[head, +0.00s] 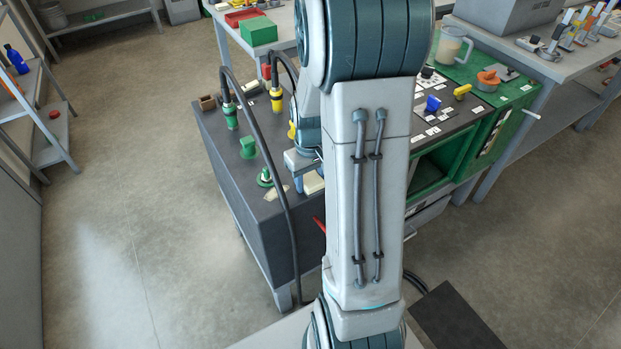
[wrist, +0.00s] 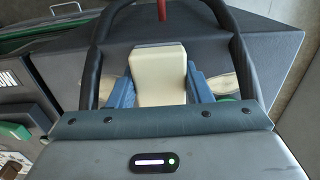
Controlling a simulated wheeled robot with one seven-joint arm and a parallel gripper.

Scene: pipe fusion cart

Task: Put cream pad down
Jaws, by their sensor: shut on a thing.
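The cream pad (wrist: 158,72) is a pale block with rounded corners. In the wrist view it sits between the two blue fingers of my gripper (wrist: 160,88), which is shut on it. The pad is over the dark grey top of the cart (wrist: 210,45). I cannot tell whether its underside touches that top. In the head view my gripper (head: 303,178) is low over the left part of the cart (head: 235,190), partly hidden by my arm. A bit of the pad (head: 313,182) shows beside the fingers.
Green fittings (head: 248,148) stand on the cart top left of my gripper. A black cable (head: 277,165) loops over the cart's front edge close to the gripper, and it arches around the pad in the wrist view. A red handle (head: 320,224) sticks out below.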

